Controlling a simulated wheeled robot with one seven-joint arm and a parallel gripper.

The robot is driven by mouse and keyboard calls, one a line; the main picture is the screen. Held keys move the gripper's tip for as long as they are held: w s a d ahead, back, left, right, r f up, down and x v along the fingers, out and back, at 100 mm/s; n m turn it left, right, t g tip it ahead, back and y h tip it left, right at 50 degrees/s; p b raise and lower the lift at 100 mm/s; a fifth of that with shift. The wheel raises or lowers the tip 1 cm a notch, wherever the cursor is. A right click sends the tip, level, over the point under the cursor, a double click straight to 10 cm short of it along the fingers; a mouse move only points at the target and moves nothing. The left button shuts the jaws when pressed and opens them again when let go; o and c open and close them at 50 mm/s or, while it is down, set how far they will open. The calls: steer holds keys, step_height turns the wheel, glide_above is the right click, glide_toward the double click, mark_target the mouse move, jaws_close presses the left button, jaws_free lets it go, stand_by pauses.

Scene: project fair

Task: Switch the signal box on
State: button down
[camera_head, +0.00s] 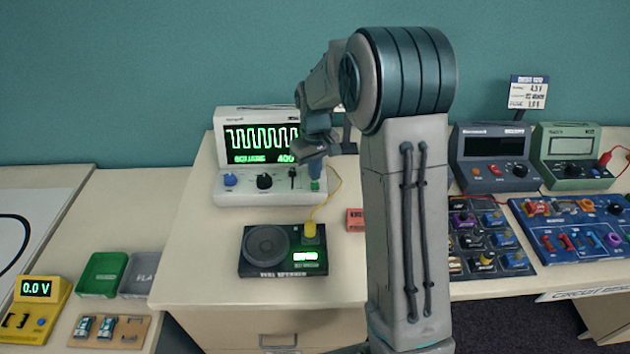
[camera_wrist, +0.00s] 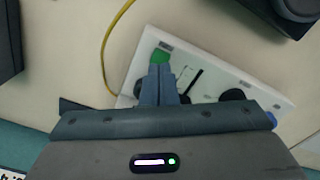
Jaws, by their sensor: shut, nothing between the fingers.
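The signal box (camera_head: 245,199) is a white unit at the back of the middle table, with its screen (camera_head: 261,144) lit. The screen shows a green square wave and the word SQUARE. Its sloped front carries a blue knob (camera_head: 230,180), a black knob (camera_head: 264,181), a slider lever (camera_head: 292,176) and a green button (camera_head: 315,186) at the right. My gripper (camera_head: 315,177) is shut and empty, pointing down at the green button. In the wrist view its fingertips (camera_wrist: 160,68) overlap the edge of the green button (camera_wrist: 160,56); I cannot tell whether they touch.
A yellow cable (camera_head: 327,204) runs from the box to a black speaker unit (camera_head: 284,262) in front. Bare tabletop lies left of the speaker.

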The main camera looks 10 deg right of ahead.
mark_target(315, 185)
step_height(315, 185, up, 8)
steer(key=p, duration=0.4)
steer(key=shift+f+p, duration=0.2)
steer(key=shift+p, duration=0.15)
steer(key=s+r+m+t, duration=0.2)
steer(key=s+r, duration=0.7)
steer(key=s, duration=0.3)
steer(key=s+m+t, duration=0.1)
steer(key=s, duration=1.4)
steer(key=shift+r+m+t+b, duration=0.3)
steer(key=shift+m+t, duration=0.1)
